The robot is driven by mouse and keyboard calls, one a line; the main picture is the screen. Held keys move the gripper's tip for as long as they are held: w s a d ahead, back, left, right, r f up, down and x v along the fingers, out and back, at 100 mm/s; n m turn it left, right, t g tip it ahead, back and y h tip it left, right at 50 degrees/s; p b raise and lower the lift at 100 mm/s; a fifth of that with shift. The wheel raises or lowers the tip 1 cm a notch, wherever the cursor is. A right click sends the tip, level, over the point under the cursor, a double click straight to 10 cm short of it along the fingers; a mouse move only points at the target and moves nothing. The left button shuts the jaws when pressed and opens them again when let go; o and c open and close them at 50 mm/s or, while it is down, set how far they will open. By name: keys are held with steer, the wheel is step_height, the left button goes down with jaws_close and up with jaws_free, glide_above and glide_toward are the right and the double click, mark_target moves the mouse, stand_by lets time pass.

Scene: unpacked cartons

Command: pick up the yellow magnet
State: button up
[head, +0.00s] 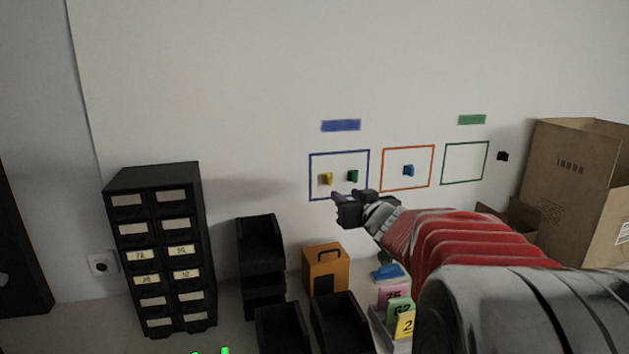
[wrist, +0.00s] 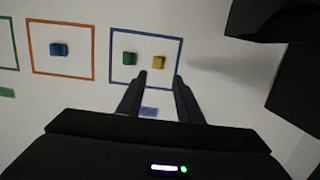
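The yellow magnet (head: 327,179) is on the wall inside the blue-outlined square, left of a green magnet (head: 353,176). In the wrist view the yellow magnet (wrist: 158,62) appears just beyond and between my two fingertips, with the green magnet (wrist: 129,59) to its left. My gripper (head: 345,197) is in front of the lower edge of the blue square. In the wrist view my gripper (wrist: 160,76) is open, fingers apart, with nothing held. I cannot tell the exact gap between the fingertips and the wall.
A blue magnet (head: 408,170) is in the orange square; the green square (head: 466,163) is empty. A black magnet (head: 503,156) is further right. Black drawers (head: 161,250), bins (head: 261,243), an orange box (head: 326,270) and cartons (head: 575,185) stand below and beside.

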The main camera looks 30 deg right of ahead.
glide_toward(330, 182)
steer(key=w+f, duration=0.1)
steer(key=w, duration=0.2)
steer(key=shift+w+d, duration=0.2)
steer(key=shift+d, duration=0.25)
steer(key=shift+w, duration=0.15)
steer(key=shift+x, duration=2.5)
steer(key=shift+d+r, duration=0.1)
steer(key=shift+r, duration=0.1)
jaws_close()
